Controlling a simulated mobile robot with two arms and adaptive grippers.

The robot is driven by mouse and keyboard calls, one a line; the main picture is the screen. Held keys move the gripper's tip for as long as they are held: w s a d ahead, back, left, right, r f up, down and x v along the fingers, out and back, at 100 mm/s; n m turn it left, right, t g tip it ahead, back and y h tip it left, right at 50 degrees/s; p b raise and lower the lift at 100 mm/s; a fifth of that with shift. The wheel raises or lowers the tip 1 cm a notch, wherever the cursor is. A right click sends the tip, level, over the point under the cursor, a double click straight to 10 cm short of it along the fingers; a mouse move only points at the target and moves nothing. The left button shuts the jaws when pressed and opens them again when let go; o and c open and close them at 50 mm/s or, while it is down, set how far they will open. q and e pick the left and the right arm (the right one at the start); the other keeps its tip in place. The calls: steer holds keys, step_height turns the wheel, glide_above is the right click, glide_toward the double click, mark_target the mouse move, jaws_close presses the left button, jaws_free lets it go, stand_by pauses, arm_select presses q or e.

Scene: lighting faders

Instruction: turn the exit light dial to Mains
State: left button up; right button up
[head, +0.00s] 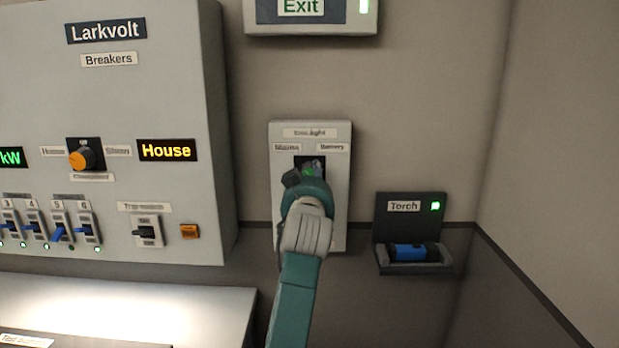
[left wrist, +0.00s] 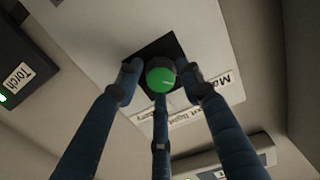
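The exit light panel (head: 338,215) is a pale plate on the back wall, with a Mains label (head: 287,147) at left and a Battery label (head: 332,147) at right. Its green dial (left wrist: 161,76) sits on a dark square; in the head view it is mostly hidden by my left gripper (head: 305,175). In the left wrist view the fingers of this gripper (left wrist: 159,80) stand around the dial, with small gaps visible at the sides. A faint light line on the dial points right, roughly toward the Mains label there. My right gripper is not seen.
The Exit sign (head: 312,18) hangs above the panel. A torch (head: 408,252) lies in its holder at right. The Larkvolt breaker cabinet (head: 180,80) with an orange knob (head: 82,159) stands at left. Wall between them is clear.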

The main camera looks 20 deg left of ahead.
mark_target(293, 142)
arm_select(q)
steer(key=shift+o, duration=0.2)
step_height(293, 142, up, 10)
stand_by(0.5)
